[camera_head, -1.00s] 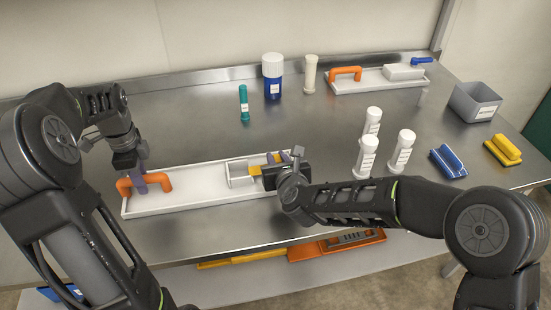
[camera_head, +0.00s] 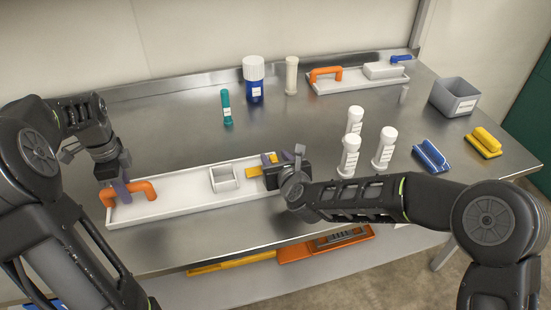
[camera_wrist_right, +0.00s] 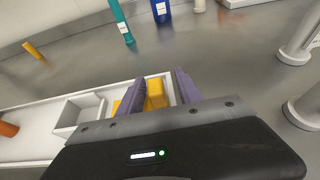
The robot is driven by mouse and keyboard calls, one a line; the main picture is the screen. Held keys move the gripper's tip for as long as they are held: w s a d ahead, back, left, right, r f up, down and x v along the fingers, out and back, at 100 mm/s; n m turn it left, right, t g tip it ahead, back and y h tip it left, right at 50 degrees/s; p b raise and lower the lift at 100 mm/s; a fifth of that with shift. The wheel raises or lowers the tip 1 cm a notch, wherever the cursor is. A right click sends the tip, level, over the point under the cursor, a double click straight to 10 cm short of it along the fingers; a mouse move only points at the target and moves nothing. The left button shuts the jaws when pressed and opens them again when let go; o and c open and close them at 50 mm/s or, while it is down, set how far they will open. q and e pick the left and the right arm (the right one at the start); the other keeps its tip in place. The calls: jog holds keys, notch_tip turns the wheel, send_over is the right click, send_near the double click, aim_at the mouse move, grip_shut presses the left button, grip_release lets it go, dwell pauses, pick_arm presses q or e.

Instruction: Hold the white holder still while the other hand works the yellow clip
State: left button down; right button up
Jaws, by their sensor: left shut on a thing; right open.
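The white holder (camera_head: 185,203) is a long shallow tray with an orange handle (camera_head: 145,188) at its left end and a small square white box (camera_head: 224,178) inside. My left gripper (camera_head: 121,191) is shut on the orange handle. The yellow clip (camera_head: 252,169) lies at the holder's right end, apart from the box. My right gripper (camera_head: 268,170) is open over that end and partly hides the clip. In the right wrist view, part of the yellow clip (camera_wrist_right: 155,94) shows between the spread purple fingers; whether they touch it I cannot tell.
A teal tube (camera_head: 226,107), a blue white-capped bottle (camera_head: 254,80) and a cream bottle (camera_head: 291,75) stand behind. Several white bottles (camera_head: 348,157) stand right of my right gripper. A second tray (camera_head: 350,84), a grey bin (camera_head: 455,97) and blue and yellow clamps (camera_head: 432,157) are farther right.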

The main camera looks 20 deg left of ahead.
jog(key=v, duration=1.2)
jog(key=shift+r, duration=0.2)
dwell(0.5)
pick_arm(q)
jog(key=c, duration=1.1)
grip_release()
jog(key=shift+o, duration=1.1)
